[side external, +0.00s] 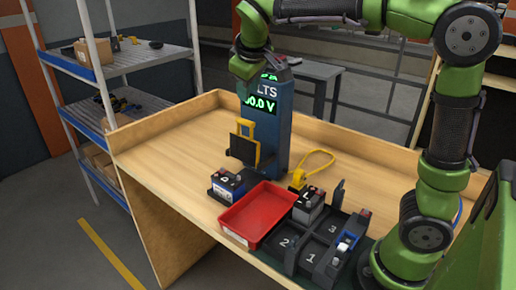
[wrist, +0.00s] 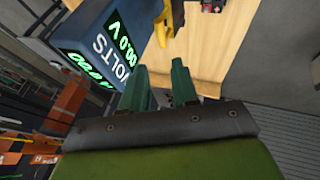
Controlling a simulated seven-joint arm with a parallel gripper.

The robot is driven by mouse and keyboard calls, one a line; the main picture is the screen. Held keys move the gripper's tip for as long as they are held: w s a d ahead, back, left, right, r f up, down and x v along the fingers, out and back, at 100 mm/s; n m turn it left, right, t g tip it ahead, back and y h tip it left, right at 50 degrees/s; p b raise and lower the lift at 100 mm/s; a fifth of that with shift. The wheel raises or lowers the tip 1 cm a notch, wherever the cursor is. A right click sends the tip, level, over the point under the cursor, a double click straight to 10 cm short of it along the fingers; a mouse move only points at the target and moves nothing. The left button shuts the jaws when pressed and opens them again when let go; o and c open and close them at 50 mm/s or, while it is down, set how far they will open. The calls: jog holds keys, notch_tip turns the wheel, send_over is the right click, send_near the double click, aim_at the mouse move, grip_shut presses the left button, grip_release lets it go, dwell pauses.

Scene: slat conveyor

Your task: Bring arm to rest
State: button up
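My arm reaches over the bench from the right, and its hand is high at the top left of the blue voltmeter column (side external: 265,135) in the side view. In the wrist view my gripper (wrist: 159,85) has its two green fingers apart, with no object seen between them. The fingertips are hard to make out in the side view. The voltmeter also shows close by in the wrist view (wrist: 95,35), with its green display reading 00.0 V.
On the wooden bench (side external: 180,130) are a battery marked D (side external: 228,184), a red tray (side external: 262,210), a battery marked L (side external: 308,204), a dark numbered rack (side external: 311,258), a yellow loop (side external: 316,163) and a yellow-black holder (side external: 243,146). A shelf unit (side external: 140,57) stands left.

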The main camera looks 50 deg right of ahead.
jog(key=shift+v, duration=0.85)
jog(key=s+a+f+m+t+y, duration=0.1)
jog(key=s+a+f+m+y, duration=0.1)
jog(key=s, duration=0.7)
jog(key=s+a+f+m+t+y, duration=0.1)
jog(key=s+a+f+m+y, duration=0.1)
jog(key=s+a+f+y, duration=0.2)
jog(key=s+f, duration=0.3)
jog(key=s, duration=0.2)
jog(key=shift+s+m+t, duration=0.25)
jog(key=shift+m+t, duration=0.05)
jog(key=shift+m, duration=0.1)
